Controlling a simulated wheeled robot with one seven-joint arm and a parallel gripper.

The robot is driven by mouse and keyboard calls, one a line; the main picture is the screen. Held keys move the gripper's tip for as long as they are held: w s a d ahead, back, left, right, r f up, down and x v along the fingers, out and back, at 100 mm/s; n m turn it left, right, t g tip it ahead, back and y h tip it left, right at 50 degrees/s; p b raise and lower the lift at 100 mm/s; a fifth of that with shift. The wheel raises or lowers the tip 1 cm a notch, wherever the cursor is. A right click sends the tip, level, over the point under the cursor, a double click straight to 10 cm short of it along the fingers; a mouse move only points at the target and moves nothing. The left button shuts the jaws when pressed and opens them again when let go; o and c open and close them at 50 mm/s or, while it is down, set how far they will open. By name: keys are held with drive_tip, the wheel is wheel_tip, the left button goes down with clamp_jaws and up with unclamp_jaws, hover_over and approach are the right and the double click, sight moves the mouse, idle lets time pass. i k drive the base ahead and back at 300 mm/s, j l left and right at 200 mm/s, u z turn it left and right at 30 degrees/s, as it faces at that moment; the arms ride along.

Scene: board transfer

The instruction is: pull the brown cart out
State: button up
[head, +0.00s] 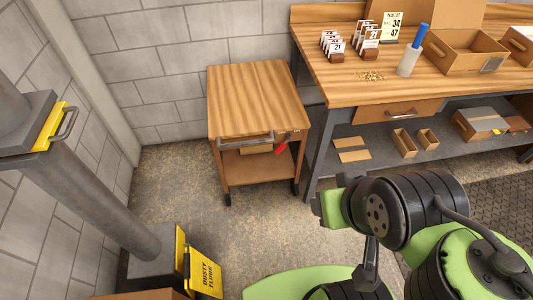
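The brown cart (258,95) stands against the block wall, just left of the workbench. It has a wooden top, a grey bar handle (246,138) on its front edge, a lower shelf (252,168) and dark feet or casters. A red item and a box show below the top. My green and black arm reaches in from the lower right. The arm is apart from the cart, to its lower right. I cannot make out the gripper's fingers in this view.
The workbench (335,91) with card racks, a blue-handled item in a cup and wooden boxes stands right of the cart. A grey column (90,195) and a yellow "dusty floor" sign (205,277) are at left. Bare floor (185,190) lies before the cart.

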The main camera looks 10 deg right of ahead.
sight(250, 104)
drive_tip(key=i+u, duration=0.2)
drive_tip(key=u, duration=0.25)
drive_tip(key=i+l+u, duration=0.1)
drive_tip(key=u, duration=0.35)
drive_tip(key=i+l+u, duration=0.2)
drive_tip(key=u, duration=0.25)
drive_tip(key=i+l+u, duration=0.25)
drive_tip(key=u, duration=0.25)
drive_tip(key=i+l+u, duration=0.15)
drive_tip(key=l+u, duration=0.15)
drive_tip(key=u, duration=0.15)
drive_tip(key=l+u, duration=0.3)
drive_tip(key=u, duration=0.15)
